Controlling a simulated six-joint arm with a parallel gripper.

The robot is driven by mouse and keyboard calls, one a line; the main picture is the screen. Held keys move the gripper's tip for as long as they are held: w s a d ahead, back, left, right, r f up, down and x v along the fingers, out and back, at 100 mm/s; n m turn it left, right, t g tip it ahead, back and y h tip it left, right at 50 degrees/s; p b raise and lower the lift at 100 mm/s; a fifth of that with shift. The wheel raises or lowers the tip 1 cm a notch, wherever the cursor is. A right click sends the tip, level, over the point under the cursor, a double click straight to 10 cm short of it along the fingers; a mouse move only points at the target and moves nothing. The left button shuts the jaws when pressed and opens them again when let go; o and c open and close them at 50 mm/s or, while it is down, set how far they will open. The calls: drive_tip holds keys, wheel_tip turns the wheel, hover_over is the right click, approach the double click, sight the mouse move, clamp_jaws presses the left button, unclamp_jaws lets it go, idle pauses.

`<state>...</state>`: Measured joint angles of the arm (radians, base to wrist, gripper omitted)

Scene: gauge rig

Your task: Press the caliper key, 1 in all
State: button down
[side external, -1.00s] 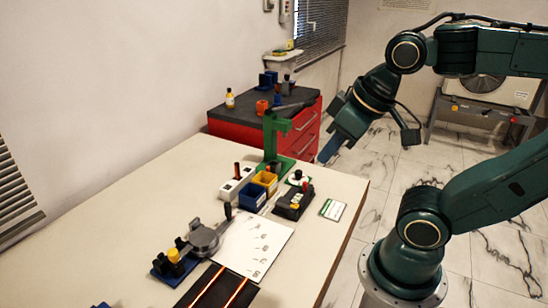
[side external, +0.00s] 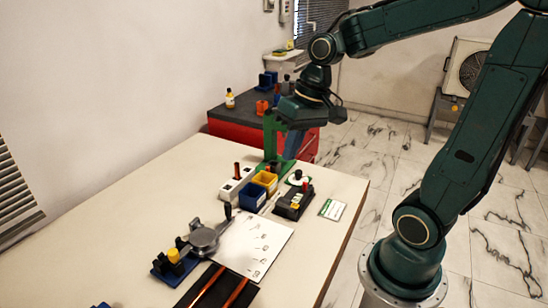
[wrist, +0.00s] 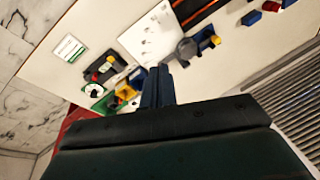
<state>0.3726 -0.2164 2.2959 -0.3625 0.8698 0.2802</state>
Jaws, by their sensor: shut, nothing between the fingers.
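No readable label marks the caliper key. One candidate is a black box (side external: 293,202) with a red knob and small coloured parts on top; it also shows in the wrist view (wrist: 104,68). Beside it, a white disc on a green base (side external: 298,178) carries a small dark-and-red top; it also shows in the wrist view (wrist: 95,90). My gripper (side external: 289,157) is shut and empty, pointing down above the far end of the table, near the green stand. In the wrist view the shut fingers (wrist: 158,78) hide part of the bins.
The green stand (side external: 270,140), a yellow bin (side external: 265,179), a blue bin (side external: 252,197) and a white block with pegs (side external: 236,183) crowd this area. A grey round device (side external: 203,239) and printed sheet (side external: 254,245) lie nearer. The table's left side is clear.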

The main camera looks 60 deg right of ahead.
drive_tip(key=w+d+f+m+g+y, duration=0.1)
drive_tip(key=w+d+f+m+y, duration=0.3)
drive_tip(key=d+f, duration=0.3)
drive_tip(key=m+t+y, duration=0.1)
drive_tip(key=m+y, duration=0.2)
drive_tip(key=m, duration=0.2)
hover_over(297, 205)
wheel_tip(297, 205, down, 8)
drive_tip(key=shift+d+f, duration=0.15)
drive_tip(key=shift+d, duration=0.3)
drive_tip(key=shift+w+f, duration=0.1)
drive_tip(key=shift+f, duration=0.05)
drive_tip(key=shift+f, duration=4.25)
drive_tip(key=shift+f, duration=0.85)
drive_tip(key=shift+r, duration=0.85)
